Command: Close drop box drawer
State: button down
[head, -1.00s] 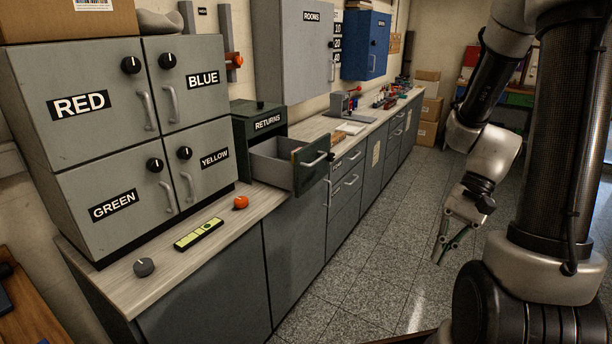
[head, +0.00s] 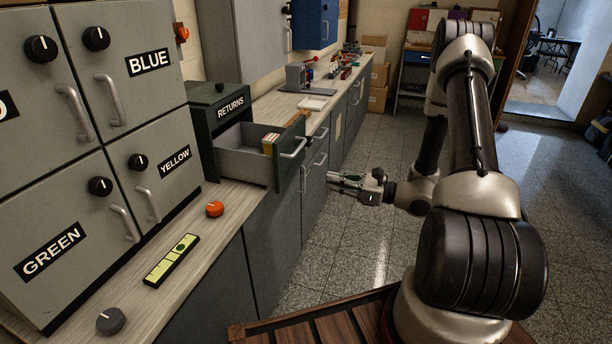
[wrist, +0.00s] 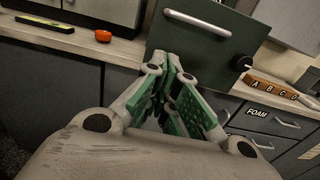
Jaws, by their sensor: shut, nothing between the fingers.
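The drop box (head: 222,112) is a dark green cabinet labelled RETURNS on the counter. Its drawer (head: 246,148) is pulled out, with grey inner walls and a dark green front with a light bar handle (head: 294,147). In the wrist view the green drawer front (wrist: 215,62) and its handle (wrist: 198,22) stand ahead of my gripper. My gripper (head: 333,180) is right of the drawer and lower in the head view. In the wrist view its green-padded fingers (wrist: 170,62) are shut and empty, overlapping the drawer front's lower left part; I cannot tell whether they touch it.
Grey lockers labelled GREEN (head: 52,250), YELLOW and BLUE stand left of the drop box. An orange knob (head: 215,209), a yellow-green strip (head: 172,260) and a dark knob (head: 111,321) lie on the counter. Letter-marked blocks (wrist: 272,88) show right of the drawer. The floor (head: 345,235) beside the cabinets is clear.

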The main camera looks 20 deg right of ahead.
aim_at(228, 160)
jog(key=x, duration=1.3)
jog(key=shift+w+a, duration=0.1)
jog(key=shift+a, duration=0.1)
jog(key=x, duration=2.1)
jog(key=shift+w+a, duration=0.1)
jog(key=shift+a, duration=0.15)
jog(key=shift+w+a, duration=0.1)
jog(key=shift+a, duration=0.05)
jog(key=shift+r, duration=0.1)
